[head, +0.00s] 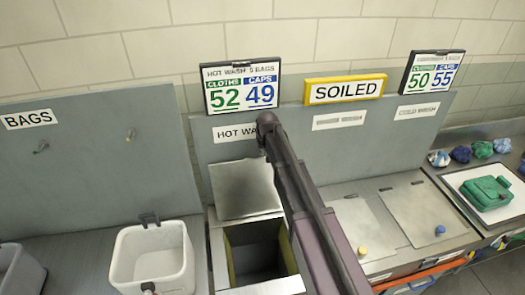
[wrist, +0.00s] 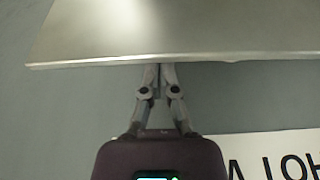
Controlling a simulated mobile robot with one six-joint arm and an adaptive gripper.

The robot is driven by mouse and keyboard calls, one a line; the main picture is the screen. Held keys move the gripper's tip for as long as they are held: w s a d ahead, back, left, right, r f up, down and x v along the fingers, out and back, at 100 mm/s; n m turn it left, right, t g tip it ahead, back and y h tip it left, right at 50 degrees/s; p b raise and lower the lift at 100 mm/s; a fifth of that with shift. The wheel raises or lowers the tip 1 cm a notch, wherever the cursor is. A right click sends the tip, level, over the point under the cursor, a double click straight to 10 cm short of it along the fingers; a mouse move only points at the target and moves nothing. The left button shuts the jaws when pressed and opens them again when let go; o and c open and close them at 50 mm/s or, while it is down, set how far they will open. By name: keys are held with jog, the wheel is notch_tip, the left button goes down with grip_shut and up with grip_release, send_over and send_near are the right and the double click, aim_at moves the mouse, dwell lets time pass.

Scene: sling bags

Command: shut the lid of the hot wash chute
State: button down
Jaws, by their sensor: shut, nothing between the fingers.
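The hot wash chute's lid (head: 247,188) is a plain metal plate, standing open and raised against the grey back panel. Below it the chute mouth (head: 258,262) is open and dark inside. In the wrist view the lid (wrist: 180,30) fills the top, its straight edge running across. My gripper (wrist: 160,68) is shut and empty, with its fingertips at that edge. The tips' very ends are not clear, so I cannot tell whether they touch the lid. In the head view my arm crosses in front of the panel and the gripper itself is not clearly visible.
The HOT WASH label (head: 236,132) is on the panel above the lid. A white bin (head: 150,262) stands left of the chute. Two shut lids with knobs, a near one (head: 355,225) and a farther one (head: 428,213), lie to the right. A green bag (head: 486,191) lies farther right.

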jog(key=shift+s+d+r, duration=0.1)
jog(key=shift+s+d, duration=0.15)
jog(key=shift+s, duration=0.7)
jog(key=shift+s, duration=0.1)
